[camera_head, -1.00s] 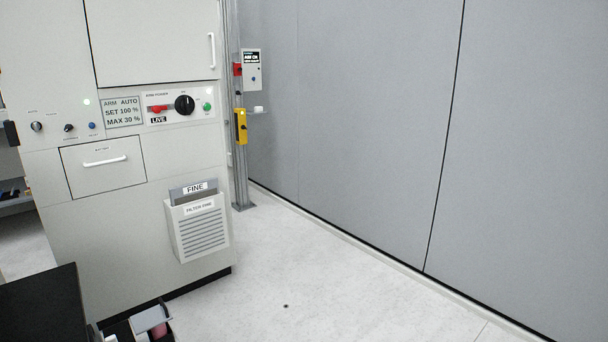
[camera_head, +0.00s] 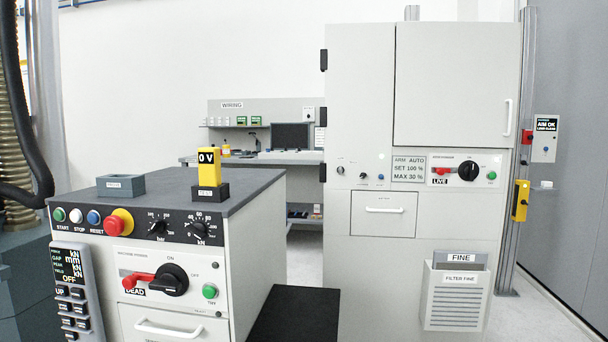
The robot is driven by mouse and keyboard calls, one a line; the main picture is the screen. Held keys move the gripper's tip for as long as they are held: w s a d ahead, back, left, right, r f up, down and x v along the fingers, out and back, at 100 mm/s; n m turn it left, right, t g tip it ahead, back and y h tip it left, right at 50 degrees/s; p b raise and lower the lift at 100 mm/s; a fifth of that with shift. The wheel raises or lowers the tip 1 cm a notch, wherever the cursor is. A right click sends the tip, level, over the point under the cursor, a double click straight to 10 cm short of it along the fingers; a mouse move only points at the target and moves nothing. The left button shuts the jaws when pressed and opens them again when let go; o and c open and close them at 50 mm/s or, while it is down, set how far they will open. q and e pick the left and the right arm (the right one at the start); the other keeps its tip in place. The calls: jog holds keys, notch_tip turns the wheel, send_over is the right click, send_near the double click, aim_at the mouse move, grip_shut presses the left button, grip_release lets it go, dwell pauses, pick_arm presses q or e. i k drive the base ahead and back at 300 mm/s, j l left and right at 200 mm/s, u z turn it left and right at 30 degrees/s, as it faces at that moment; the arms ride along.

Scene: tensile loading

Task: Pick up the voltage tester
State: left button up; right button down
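A yellow voltage tester (camera_head: 209,165) with a "0 V" display stands upright in a small black holder (camera_head: 209,192). The holder sits on the dark top (camera_head: 245,193) of the white machine console (camera_head: 262,245), left of centre. The holder's label is too small to read surely. Neither of my grippers shows in the head view, so I cannot see what they hold.
A blue-grey block (camera_head: 121,185) lies left of the tester. The console front has knobs and a red emergency button (camera_head: 116,224). A tall white cabinet (camera_head: 370,280) stands to the right, and a yellow device (camera_head: 520,200) hangs on the post. A workbench (camera_head: 260,158) is behind.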

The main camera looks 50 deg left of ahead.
aim_at(210, 174)
jog(key=u, duration=2.05)
jog(key=j+z, duration=0.1)
jog(key=z, duration=0.3)
jog(key=i+j+z, duration=0.1)
jog(key=z, duration=0.3)
jog(key=j+z, duration=0.15)
jog(key=z, duration=0.3)
jog(key=j+z, duration=0.15)
jog(key=z, duration=0.25)
jog(key=j+z, duration=0.3)
jog(key=j, duration=0.25)
jog(key=k+j+z, duration=0.1)
jog(key=j+z, duration=0.25)
jog(key=j, duration=0.2)
